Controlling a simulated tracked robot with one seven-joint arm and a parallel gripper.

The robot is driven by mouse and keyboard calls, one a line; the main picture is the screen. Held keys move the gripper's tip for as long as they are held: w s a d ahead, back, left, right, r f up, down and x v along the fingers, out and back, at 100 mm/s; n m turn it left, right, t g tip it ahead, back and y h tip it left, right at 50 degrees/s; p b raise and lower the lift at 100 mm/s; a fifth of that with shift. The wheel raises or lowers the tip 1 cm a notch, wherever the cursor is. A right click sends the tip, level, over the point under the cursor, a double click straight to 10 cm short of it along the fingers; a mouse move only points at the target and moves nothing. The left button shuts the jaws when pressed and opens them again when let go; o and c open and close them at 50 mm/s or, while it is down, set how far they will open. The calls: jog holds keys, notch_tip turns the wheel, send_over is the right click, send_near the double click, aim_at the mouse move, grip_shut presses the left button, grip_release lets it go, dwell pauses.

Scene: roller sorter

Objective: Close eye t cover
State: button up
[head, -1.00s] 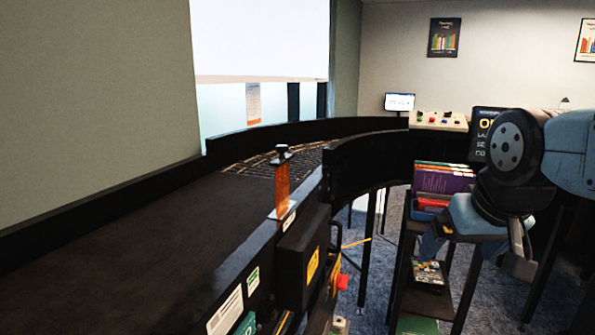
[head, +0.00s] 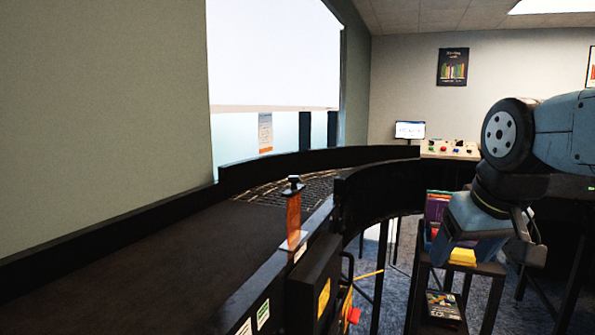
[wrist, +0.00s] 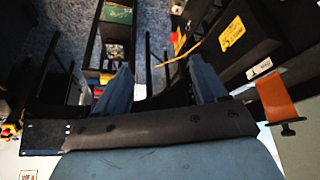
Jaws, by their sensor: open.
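An orange upright plate with a black knob on top (head: 293,217) stands on the near rail of the curved conveyor; it looks like the eye cover, but I cannot read a label. It also shows at the right of the wrist view (wrist: 277,99), with its black knob toward the bottom. My gripper (head: 492,245) hangs to the right of the plate in the head view, well apart from it. In the wrist view my gripper (wrist: 161,88) has its two blue fingers spread, with nothing between them.
The conveyor belt (head: 140,265) fills the left, with a dark raised guard (head: 375,190) curving behind the plate. A black box with a yellow label (head: 316,285) and a red button (head: 353,315) hang on its side. A shelf with books (head: 440,305) stands below my gripper.

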aim_at(294, 176)
jog(key=w+a+r+n, duration=0.2)
jog(key=w+a+r, duration=0.1)
jog(key=r, duration=0.1)
jog(key=w+a+r+n+g+y, duration=0.1)
jog(key=w+a+r+n, duration=0.1)
jog(key=w+a+r, duration=0.1)
jog(key=w+a+r+n, duration=0.1)
jog(key=w+a+r, duration=0.3)
jog(key=r, duration=0.2)
jog(key=shift+r+n+g+y, duration=0.1)
jog(key=shift+n+g+y, duration=0.2)
jog(key=shift+n+g, duration=0.1)
jog(key=c, duration=0.7)
jog(key=w+a+r+n, duration=0.2)
jog(key=a+r, duration=0.1)
jog(key=a, duration=0.1)
jog(key=w+a+r+n+g+y, duration=0.1)
jog(key=w+a+r+n, duration=0.1)
jog(key=a, duration=0.3)
jog(key=w+a+r+n+g, duration=0.1)
jog(key=w+a+r+n, duration=0.1)
jog(key=a+r, duration=0.3)
jog(key=shift+w+a+n, duration=0.15)
jog(key=shift+w+n, duration=0.2)
jog(key=shift+n, duration=0.25)
grip_shut()
jog(key=x, duration=1.2)
jog(key=shift+s+f, duration=0.25)
jog(key=shift+f, duration=0.8)
